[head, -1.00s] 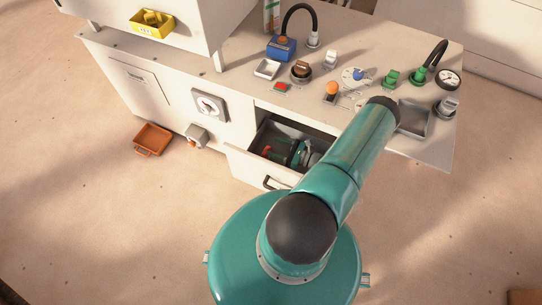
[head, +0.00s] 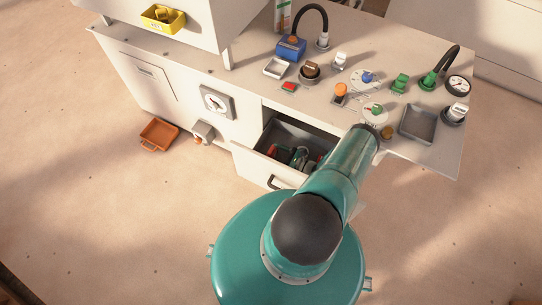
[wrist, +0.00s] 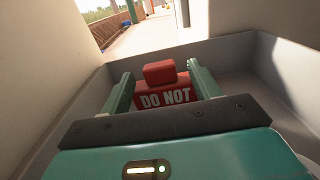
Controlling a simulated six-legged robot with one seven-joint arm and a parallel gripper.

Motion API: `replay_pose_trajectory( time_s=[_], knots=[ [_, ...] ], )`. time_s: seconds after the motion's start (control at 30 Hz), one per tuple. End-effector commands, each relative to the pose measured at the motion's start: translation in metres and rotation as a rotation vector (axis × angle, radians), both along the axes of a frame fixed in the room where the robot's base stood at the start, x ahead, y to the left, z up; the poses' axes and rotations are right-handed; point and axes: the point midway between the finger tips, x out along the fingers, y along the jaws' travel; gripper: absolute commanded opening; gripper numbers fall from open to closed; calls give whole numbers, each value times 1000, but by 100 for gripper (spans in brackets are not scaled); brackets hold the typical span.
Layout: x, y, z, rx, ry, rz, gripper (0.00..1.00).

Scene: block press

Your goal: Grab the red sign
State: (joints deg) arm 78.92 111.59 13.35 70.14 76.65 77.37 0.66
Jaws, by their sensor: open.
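The red sign (wrist: 163,92) has white lettering reading "DO NOT" and a smaller red block on top. In the wrist view it stands inside the open drawer, between the two teal fingers of my gripper (wrist: 160,72). The fingers are open, one on each side of the sign; I cannot tell whether either touches it. In the head view my gripper (head: 298,158) is down in the drawer (head: 262,164), with a red part of the sign (head: 273,149) at its left.
Drawer walls (wrist: 262,55) enclose the gripper closely. The worktop (head: 330,115) above holds a grey tray (head: 417,124), a blue box (head: 291,47), a red button (head: 289,86) and several other parts. An orange bin (head: 158,134) lies on the floor at left.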

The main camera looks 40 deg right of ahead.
Motion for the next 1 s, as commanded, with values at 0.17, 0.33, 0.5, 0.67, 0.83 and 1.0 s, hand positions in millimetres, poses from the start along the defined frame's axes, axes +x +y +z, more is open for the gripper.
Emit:
replay_pose_trajectory(
  time_s=[0.17,0.33,0.5,0.67,0.83,1.0],
  knots=[
    [25,9,0,1,-2,3,62],
    [41,15,0,0,-1,2,62],
    [41,14,0,0,-1,0,62],
    [41,15,0,0,-1,0,34],
    [41,14,1,0,-1,0,12],
    [41,14,1,0,-1,0,12]
  ],
)
